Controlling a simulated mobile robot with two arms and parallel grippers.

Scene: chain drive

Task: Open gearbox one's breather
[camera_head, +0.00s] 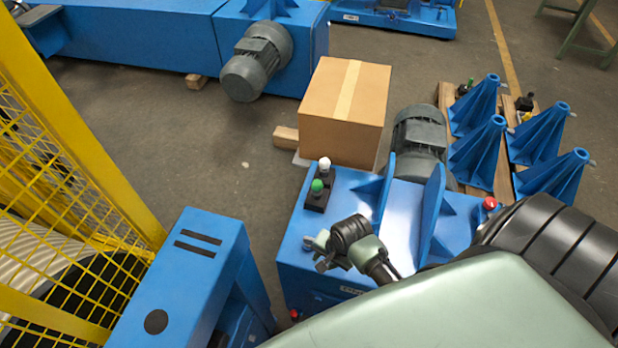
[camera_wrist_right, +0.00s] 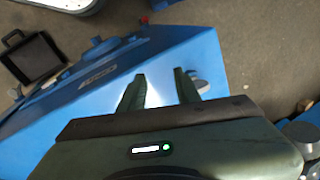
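The blue gearbox housing (camera_head: 355,205) stands in the middle of the head view, with two upright ribs on top. A black box on it carries a green cap (camera_head: 318,186) and a white cap (camera_head: 324,163). A red cap (camera_head: 490,204) sits at its right edge. I cannot tell which part is the breather. My right gripper (camera_head: 316,248) is over the housing's near left part. In the right wrist view its fingers (camera_wrist_right: 160,78) are apart and empty above the blue surface (camera_wrist_right: 165,55). A grey round knob (camera_wrist_right: 201,82) is just right of the right finger. My left gripper is not in view.
A cardboard box (camera_head: 345,110) and a grey motor (camera_head: 418,140) stand behind the housing. Blue brackets (camera_head: 540,130) stand on a pallet at right. A yellow mesh guard (camera_head: 75,170) and blue post (camera_head: 180,285) are at left. Floor (camera_head: 190,150) is clear between.

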